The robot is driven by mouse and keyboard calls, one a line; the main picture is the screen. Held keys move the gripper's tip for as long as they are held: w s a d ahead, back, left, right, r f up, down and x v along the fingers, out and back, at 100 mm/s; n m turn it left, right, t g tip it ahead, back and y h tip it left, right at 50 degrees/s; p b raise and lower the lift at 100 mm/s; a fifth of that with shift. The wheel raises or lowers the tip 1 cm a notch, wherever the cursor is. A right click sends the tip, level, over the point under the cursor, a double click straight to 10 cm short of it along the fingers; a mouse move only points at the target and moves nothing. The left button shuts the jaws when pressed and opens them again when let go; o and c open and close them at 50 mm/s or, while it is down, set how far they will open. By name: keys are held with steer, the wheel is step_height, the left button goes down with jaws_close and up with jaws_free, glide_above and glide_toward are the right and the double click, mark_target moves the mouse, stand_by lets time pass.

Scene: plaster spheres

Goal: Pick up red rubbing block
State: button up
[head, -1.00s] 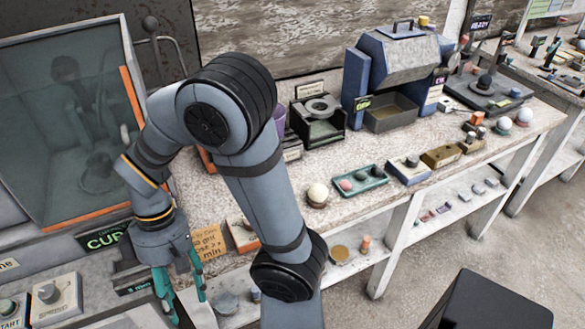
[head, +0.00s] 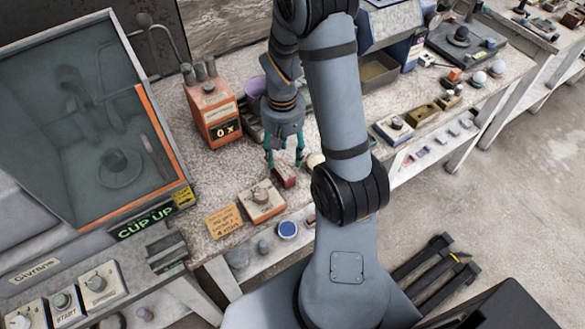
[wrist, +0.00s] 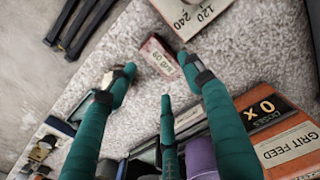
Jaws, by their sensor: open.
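The red rubbing block (head: 285,176) is a small, dull red block lying on the speckled bench top, near its front edge. In the wrist view the block (wrist: 158,57) shows a pale, printed label on top and reddish sides. My gripper (head: 284,161) has teal fingers, is open and empty, and points down just behind and above the block. In the wrist view the gripper (wrist: 155,68) has two fingertips spread toward either side of the block, with a third finger below. The right fingertip looks close to the block; I cannot tell whether it touches.
An orange grit feed box (head: 213,112) stands behind left, with a purple cup (head: 255,87) beside it. A dial box (head: 262,201) sits left of the block.

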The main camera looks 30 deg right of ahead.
mark_target(286, 167)
step_height(286, 167, down, 2)
steer(key=shift+a+f, duration=0.1)
steer(key=shift+f, duration=0.5)
steer(key=shift+d+f+p, duration=0.2)
steer(key=shift+f+p, duration=0.3)
steer(key=shift+f, duration=1.7)
steer(key=shift+c, duration=1.4)
steer(key=c, duration=0.9)
